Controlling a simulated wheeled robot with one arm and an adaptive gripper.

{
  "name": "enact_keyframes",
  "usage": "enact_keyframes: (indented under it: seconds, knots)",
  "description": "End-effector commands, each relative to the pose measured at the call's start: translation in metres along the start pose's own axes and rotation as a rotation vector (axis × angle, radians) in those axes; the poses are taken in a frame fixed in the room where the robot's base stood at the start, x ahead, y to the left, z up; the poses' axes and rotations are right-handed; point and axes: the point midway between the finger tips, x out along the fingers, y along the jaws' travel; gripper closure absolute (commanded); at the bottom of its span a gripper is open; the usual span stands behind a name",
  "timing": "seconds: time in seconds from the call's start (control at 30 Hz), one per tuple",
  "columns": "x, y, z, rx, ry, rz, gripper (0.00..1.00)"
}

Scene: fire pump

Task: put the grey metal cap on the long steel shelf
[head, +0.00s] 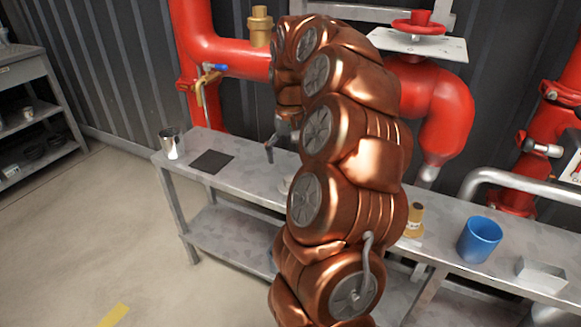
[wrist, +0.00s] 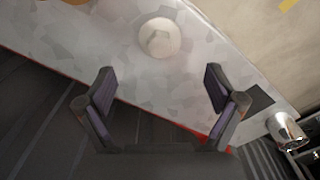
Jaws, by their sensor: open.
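In the head view the same long steel shelf (head: 232,172) runs along the wall, and a small pale edge beside my arm may be the cap, mostly hidden. My gripper (wrist: 159,85) is open, with nothing between its fingers. The cap lies beyond the fingertips, roughly centred between them in the picture and apart from them. In the head view my arm hides much of the gripper.
A metal cup (head: 172,143) and a dark mat (head: 212,162) are at the shelf's left end. A brass fitting (head: 414,220), a blue cup (head: 479,240) and a grey block (head: 541,275) stand to the right. Red pipes (head: 225,52) run behind the shelf.

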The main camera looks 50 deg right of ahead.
Motion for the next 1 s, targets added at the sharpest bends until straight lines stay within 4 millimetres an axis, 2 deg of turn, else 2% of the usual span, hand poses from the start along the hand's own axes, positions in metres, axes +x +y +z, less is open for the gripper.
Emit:
enact_keyframes:
  seconds: [0.03,0.2,0.5,0.63,0.77,0.87,1.0]
  knots:
    - [-0.01,0.0,-0.001,0.001,0.005,0.001,0.07]
    - [-0.026,0.0,-0.001,0.001,0.002,0.001,0.07]
    - [-0.03,-0.002,0.001,-0.005,-0.001,0.0,0.07]
    - [-0.031,-0.021,0.012,-0.054,-0.008,-0.003,0.07]
    - [-0.03,-0.061,0.042,-0.16,-0.026,-0.006,0.07]
    - [-0.026,-0.095,0.076,-0.256,-0.05,-0.007,0.07]
    - [-0.017,-0.13,0.136,-0.382,-0.096,0.002,0.07]
